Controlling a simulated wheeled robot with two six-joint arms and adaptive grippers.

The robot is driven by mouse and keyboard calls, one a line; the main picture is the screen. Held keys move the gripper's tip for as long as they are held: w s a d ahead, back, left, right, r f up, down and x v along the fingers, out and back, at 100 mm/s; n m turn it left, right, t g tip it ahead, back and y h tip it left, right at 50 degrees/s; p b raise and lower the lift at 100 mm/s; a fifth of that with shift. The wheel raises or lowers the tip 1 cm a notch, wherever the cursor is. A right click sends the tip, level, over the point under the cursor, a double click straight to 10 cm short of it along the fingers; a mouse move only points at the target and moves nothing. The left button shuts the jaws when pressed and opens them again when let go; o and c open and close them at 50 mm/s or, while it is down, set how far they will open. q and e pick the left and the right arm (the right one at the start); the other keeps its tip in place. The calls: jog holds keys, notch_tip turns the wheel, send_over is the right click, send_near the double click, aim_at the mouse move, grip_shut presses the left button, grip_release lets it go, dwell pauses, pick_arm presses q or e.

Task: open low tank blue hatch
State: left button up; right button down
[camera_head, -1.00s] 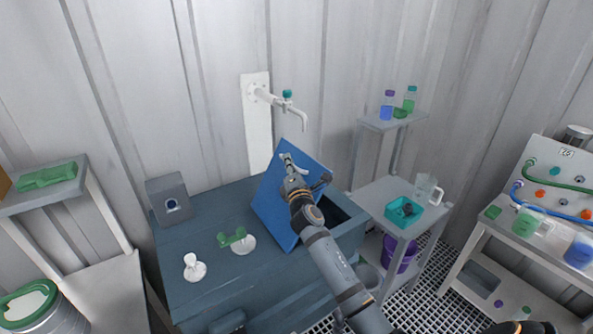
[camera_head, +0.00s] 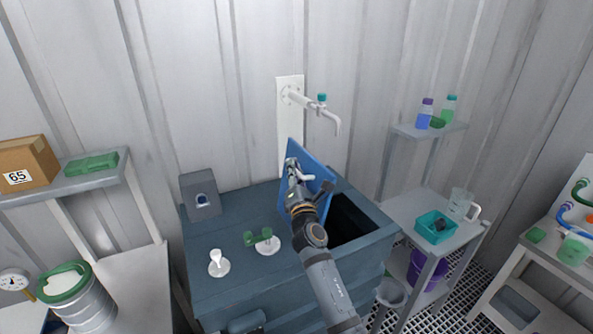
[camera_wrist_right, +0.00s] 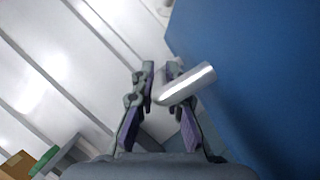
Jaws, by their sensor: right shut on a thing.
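The low tank (camera_head: 232,300) is a dark blue-grey box with an open dark opening (camera_head: 347,222) at its right. The blue hatch (camera_head: 322,170) stands raised, near upright, at the left edge of this opening. My right gripper (camera_head: 297,180) is at the hatch's upper part. In the right wrist view my right gripper (camera_wrist_right: 158,88) is shut on the hatch's metal handle (camera_wrist_right: 188,84), with the blue hatch face (camera_wrist_right: 250,80) on the right. My left gripper is not in view.
A green valve handle (camera_head: 259,237) and a white knob (camera_head: 217,262) stand on the tank top. A wall tap (camera_head: 322,108) is behind the hatch. A shelf with a teal tray (camera_head: 436,226) and a jug is close on the right.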

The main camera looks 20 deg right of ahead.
jog(key=c, duration=1.7)
grip_release()
jog(key=shift+o, duration=0.2)
jog(key=shift+s+a+f, duration=0.1)
jog(key=shift+s+f, duration=0.05)
jog(key=v, duration=0.7)
jog(key=shift+s, duration=0.1)
